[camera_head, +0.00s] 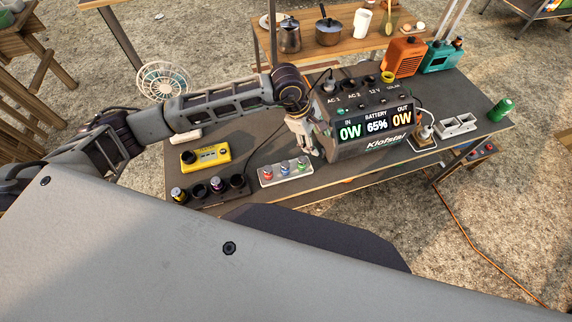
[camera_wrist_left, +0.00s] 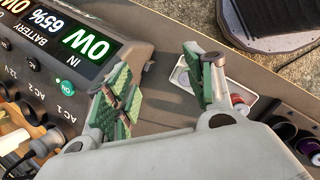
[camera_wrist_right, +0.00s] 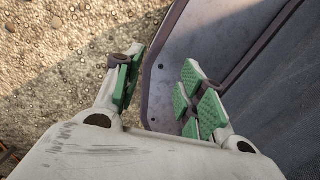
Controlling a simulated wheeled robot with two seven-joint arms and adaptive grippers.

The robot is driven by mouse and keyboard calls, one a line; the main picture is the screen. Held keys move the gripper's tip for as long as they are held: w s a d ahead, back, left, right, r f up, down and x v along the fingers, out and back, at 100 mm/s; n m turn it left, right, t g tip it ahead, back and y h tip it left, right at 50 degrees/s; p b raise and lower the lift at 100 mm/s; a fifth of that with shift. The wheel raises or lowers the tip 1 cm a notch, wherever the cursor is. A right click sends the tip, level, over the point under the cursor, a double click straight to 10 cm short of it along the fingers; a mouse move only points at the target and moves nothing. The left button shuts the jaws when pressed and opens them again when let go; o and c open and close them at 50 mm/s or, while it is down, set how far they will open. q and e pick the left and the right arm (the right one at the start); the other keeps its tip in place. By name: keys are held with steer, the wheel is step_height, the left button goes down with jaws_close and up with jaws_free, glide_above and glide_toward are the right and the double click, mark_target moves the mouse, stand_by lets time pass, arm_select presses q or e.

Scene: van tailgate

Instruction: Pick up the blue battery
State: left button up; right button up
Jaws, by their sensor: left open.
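The blue battery (camera_head: 284,166) stands in the middle of a small white tray (camera_head: 268,182), between a red battery (camera_head: 267,172) and a green one (camera_head: 301,163). My left gripper (camera_head: 309,150) is open and empty, just right of the tray and beside the power station (camera_head: 350,145). In the left wrist view, one finger of the left gripper (camera_wrist_left: 160,85) covers part of the tray (camera_wrist_left: 245,82); the red battery (camera_wrist_left: 238,102) shows past it, and I cannot make out the blue one. My right gripper (camera_wrist_right: 160,75) is open and empty, outside the head view.
The power station stands close against my left gripper. A black holder (camera_head: 240,192) with several wells and a yellow device (camera_head: 205,155) lie left of the tray. A white socket block (camera_head: 457,126) and a green can (camera_head: 500,110) are at the right.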

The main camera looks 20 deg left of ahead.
mark_target(286, 163)
arm_select(q)
steer(key=s+a+f+n+g+y, duration=0.1)
steer(key=a+n+y, duration=0.3)
steer(key=a, duration=0.4)
steer(key=shift+s+f+n, duration=0.3)
steer(key=shift+s+n, duration=0.5)
steer(key=shift+s, duration=0.1)
arm_select(e)
steer(key=w+t, duration=0.1)
steer(key=w, duration=0.1)
steer(key=w+t, duration=0.1)
steer(key=shift+w+a, duration=0.4)
arm_select(q)
steer(key=shift+f, duration=0.1)
steer(key=shift+f+p, duration=0.45)
steer(key=shift+f, duration=3.8)
arm_select(e)
steer(key=shift+r, duration=0.45)
